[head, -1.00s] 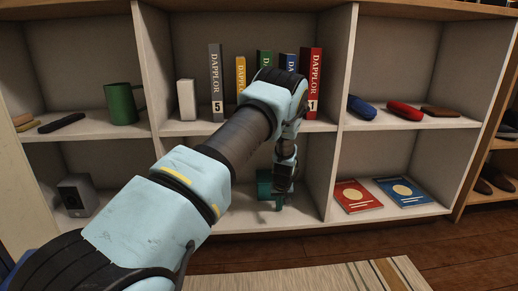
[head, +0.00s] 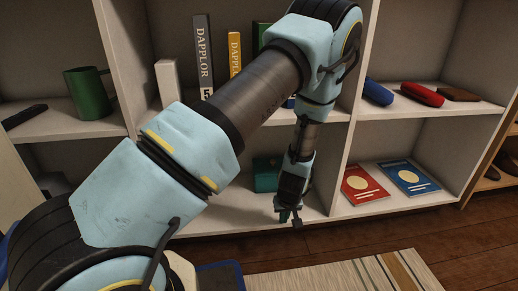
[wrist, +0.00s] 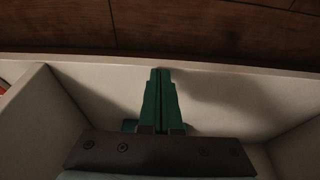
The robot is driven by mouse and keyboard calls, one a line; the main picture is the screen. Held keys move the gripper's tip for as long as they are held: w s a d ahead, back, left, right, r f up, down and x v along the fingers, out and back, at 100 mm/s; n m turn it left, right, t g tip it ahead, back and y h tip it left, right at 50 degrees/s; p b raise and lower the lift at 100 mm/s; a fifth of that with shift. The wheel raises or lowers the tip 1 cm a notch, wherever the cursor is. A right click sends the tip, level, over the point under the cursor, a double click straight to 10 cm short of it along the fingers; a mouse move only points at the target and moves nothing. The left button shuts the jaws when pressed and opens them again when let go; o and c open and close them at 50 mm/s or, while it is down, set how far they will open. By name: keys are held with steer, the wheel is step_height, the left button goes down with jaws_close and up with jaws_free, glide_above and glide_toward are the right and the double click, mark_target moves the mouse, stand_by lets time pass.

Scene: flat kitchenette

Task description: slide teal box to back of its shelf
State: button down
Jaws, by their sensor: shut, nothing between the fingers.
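The teal box (head: 266,174) stands on the floor of the lower middle compartment, partly hidden by my arm in the head view. A strip of shelf shows in front of it. My gripper (head: 285,216) points down near the shelf's front edge, in front of the box and slightly to its right. It appears apart from the box. In the wrist view the teal fingers of my gripper (wrist: 160,75) are together and empty, with their tips toward the shelf's front edge. Small teal bits show beside the finger bases; I cannot tell whether they are the box.
A divider (head: 345,165) stands right of my gripper, with red (head: 364,185) and blue (head: 408,177) booklets beyond it. Books (head: 203,55) stand on the shelf above. A rug (head: 340,275) lies on the floor in front.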

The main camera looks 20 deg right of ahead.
steer(key=s+r+p, duration=0.7)
steer(key=r, duration=0.4)
steer(key=w+a+r+g+p, duration=0.1)
steer(key=w+a+r+p, duration=0.25)
steer(key=r, duration=0.45)
steer(key=w+a+r+p, duration=0.2)
steer(key=a+r+p, duration=0.25)
steer(key=r, duration=0.35)
steer(key=s+a+r, duration=0.1)
steer(key=a+r, duration=0.8)
steer(key=a, duration=0.2)
steer(key=s+a+r, duration=0.2)
steer(key=a+r, duration=0.6)
steer(key=a, duration=0.4)
steer(key=w+d+p+v, duration=0.1)
steer(key=w+p+v, duration=0.2)
steer(key=p+v, duration=1.4)
steer(key=w+r+p+v, duration=0.1)
steer(key=w+p+v, duration=0.3)
steer(key=p+v, duration=1.4)
steer(key=shift+d+r+n+g, duration=0.3)
steer(key=shift+d+g, duration=0.1)
steer(key=shift+d, duration=0.2)
steer(key=shift+w, duration=0.15)
